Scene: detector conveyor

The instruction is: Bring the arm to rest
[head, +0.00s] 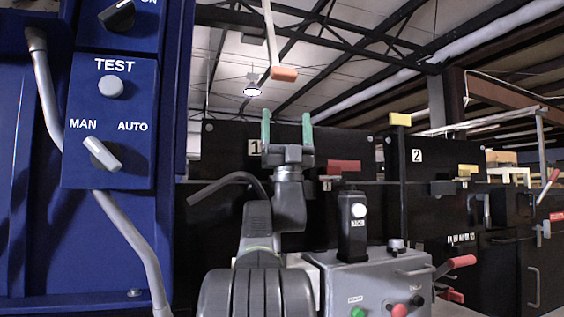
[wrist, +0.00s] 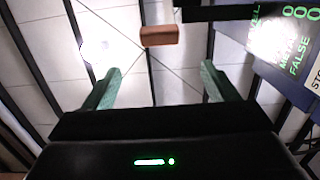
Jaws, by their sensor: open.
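My arm stands upright in the middle of the head view. My gripper (head: 287,120) points up, with its two green fingers spread apart and nothing between them. In the wrist view my gripper (wrist: 158,80) is also open and empty, with the ceiling behind it. No object touches the fingers in either view.
A blue panel (head: 110,215) with TEST and MAN/AUTO controls stands close at left. A grey control box (head: 375,280) with buttons is right of my arm. Black cabinets (head: 440,165) stand behind. An orange block (head: 284,74) hangs overhead, also in the wrist view (wrist: 159,36).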

